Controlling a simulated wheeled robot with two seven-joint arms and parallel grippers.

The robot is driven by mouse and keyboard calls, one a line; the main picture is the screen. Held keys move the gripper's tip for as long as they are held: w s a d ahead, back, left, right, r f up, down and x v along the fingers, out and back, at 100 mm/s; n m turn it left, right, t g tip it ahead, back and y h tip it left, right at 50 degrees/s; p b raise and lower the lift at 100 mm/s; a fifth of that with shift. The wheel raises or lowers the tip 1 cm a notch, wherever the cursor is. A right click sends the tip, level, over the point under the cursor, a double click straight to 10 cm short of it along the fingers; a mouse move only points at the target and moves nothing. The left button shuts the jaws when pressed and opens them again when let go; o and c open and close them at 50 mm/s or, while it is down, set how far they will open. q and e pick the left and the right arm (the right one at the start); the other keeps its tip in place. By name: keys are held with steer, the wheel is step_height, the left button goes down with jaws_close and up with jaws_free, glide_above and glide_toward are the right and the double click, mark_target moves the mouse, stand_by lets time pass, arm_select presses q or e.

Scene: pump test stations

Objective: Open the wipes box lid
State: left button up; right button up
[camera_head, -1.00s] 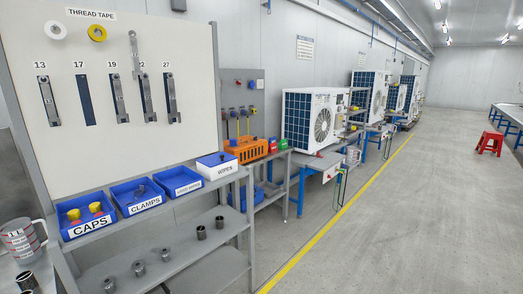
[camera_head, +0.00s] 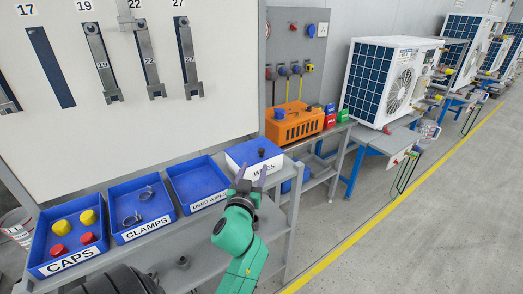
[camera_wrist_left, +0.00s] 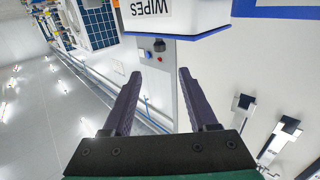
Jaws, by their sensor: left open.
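The wipes box (camera_head: 235,167) is white with a blue lid (camera_head: 243,151) and a "WIPES" label on its front. It stands at the right end of the shelf's row of bins. The lid looks shut, with a small dark knob on top. My left gripper (camera_head: 251,170) is in front of the box, its two fingers apart and nothing between them. In the left wrist view the box (camera_wrist_left: 152,14) is upside down at the top, beyond the open fingers (camera_wrist_left: 155,85), with a gap between. My right gripper is not in view.
Blue bins for caps (camera_head: 48,236), clamps (camera_head: 120,192) and used wipes (camera_head: 181,174) stand left of the box. A tool board (camera_head: 120,130) rises behind them. An orange case (camera_head: 293,127) sits on the bench to the right. The floor (camera_head: 420,240) at right is clear.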

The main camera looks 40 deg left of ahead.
arm_select(q)
glide_toward(261, 149)
steer(key=x, duration=0.3)
steer(key=shift+r+p, duration=0.25)
steer(key=shift+p, duration=0.15)
steer(key=x, duration=0.6)
steer(key=shift+w+f, duration=0.1)
steer(key=shift+f, duration=0.25)
steer(key=shift+w+a, duration=0.2)
steer(key=shift+w, duration=0.1)
steer(key=shift+r, duration=0.1)
steer(key=c, duration=0.9)
jaws_close()
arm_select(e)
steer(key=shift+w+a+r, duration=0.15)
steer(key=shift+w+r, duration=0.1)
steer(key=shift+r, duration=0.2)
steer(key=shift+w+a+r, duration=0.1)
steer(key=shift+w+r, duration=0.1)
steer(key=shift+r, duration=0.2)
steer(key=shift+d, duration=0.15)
